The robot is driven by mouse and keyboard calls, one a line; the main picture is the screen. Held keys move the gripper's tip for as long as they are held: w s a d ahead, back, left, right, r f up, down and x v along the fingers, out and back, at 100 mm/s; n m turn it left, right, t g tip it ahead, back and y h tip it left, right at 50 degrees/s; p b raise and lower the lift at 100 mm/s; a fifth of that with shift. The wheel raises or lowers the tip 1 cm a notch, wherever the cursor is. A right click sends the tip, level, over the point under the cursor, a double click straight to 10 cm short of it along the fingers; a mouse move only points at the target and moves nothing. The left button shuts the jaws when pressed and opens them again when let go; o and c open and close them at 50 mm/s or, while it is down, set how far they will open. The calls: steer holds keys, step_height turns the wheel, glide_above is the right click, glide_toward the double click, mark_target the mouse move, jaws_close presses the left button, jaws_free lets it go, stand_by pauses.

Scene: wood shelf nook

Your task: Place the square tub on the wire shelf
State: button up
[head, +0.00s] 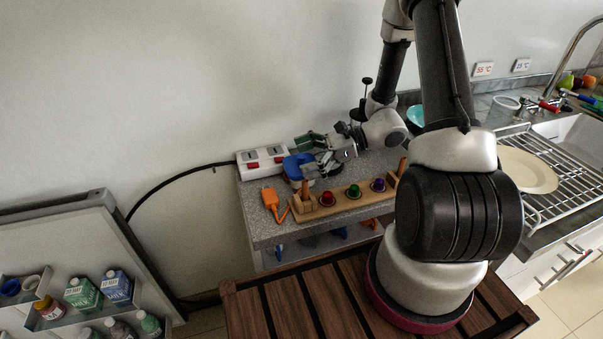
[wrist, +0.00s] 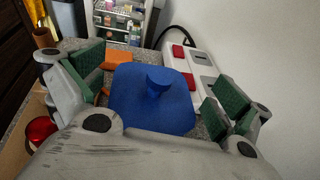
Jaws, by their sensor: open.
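The square tub (wrist: 135,105) is blue with rounded corners and a round knob on top, and it fills the middle of the wrist view. In the head view the blue tub (head: 297,168) stands on the grey speckled counter, partly hidden by my gripper. My gripper (wrist: 158,95) is open, with one green-padded finger on each side of the tub. Both pads look apart from it. A wire rack (head: 548,205) sits at the right in the head view; I cannot tell if it is the wire shelf. An open unit with shelves (wrist: 122,20) shows at the top of the wrist view.
A white box with red switches (head: 263,158) stands beside the tub by the wall. An orange tool (head: 271,201) and a wooden rack with coloured knobs (head: 345,199) are close in front. A plate (head: 526,170) rests on the wire rack. Bottles fill door shelves (head: 60,317) at lower left.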

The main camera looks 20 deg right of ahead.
steer(key=shift+a+f, duration=0.1)
steer(key=shift+a, duration=0.05)
steer(key=c, duration=1.2)
steer(key=shift+o, duration=0.2)
